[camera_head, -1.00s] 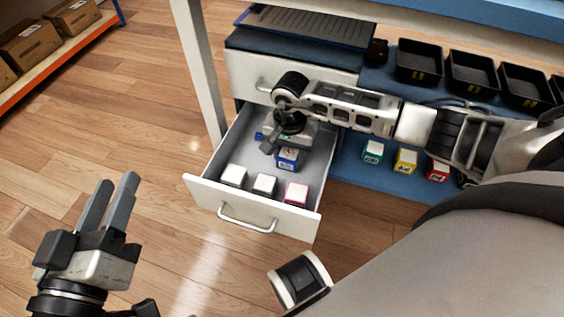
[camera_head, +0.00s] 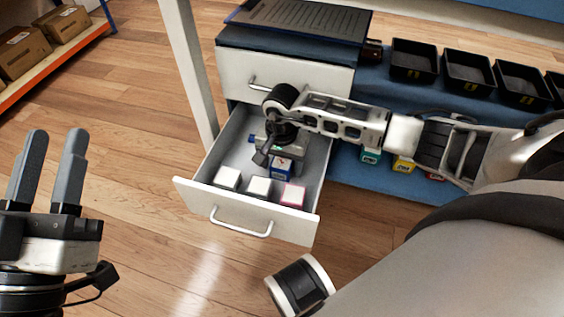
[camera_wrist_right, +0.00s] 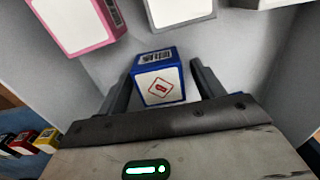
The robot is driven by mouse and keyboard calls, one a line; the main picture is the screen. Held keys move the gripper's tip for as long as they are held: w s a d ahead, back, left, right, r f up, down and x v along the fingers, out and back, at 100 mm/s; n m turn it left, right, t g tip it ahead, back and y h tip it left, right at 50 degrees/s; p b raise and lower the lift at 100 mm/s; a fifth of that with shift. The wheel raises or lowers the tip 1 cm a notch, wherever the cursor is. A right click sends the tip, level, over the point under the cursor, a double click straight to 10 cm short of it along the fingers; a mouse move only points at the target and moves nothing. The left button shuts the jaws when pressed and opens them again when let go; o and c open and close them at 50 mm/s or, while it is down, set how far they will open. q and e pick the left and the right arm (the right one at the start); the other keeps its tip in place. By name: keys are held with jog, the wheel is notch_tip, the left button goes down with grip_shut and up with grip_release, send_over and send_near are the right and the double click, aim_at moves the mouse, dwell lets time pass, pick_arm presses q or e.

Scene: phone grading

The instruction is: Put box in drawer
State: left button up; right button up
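My left gripper (camera_head: 48,165) is open and empty over the floor, far left of the drawer.
In the drawer stand two white-topped boxes (camera_head: 227,177) and a pink box (camera_head: 292,195). Green (camera_head: 370,157) and yellow (camera_head: 402,164) boxes stand on the blue surface at right, partly behind my arm. Black trays (camera_head: 413,62) line the back. A shelf with cartons (camera_head: 22,52) is far left.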

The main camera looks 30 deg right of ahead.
aim_at(282, 162)
jog(key=shift+r, duration=0.25)
pick_arm(q)
notch_tip(282, 162, down, 7)
jog(key=s+n+g+y+p, duration=0.2)
jog(key=n+g+p, duration=0.2)
jog(key=shift+s+d+n+y+p, duration=0.2)
jog(key=shift+d+n+y+p, duration=0.1)
jog(key=shift+d+y+p, duration=0.1)
pick_arm(e)
notch_tip(282, 162, up, 12)
jog(key=shift+f, duration=0.1)
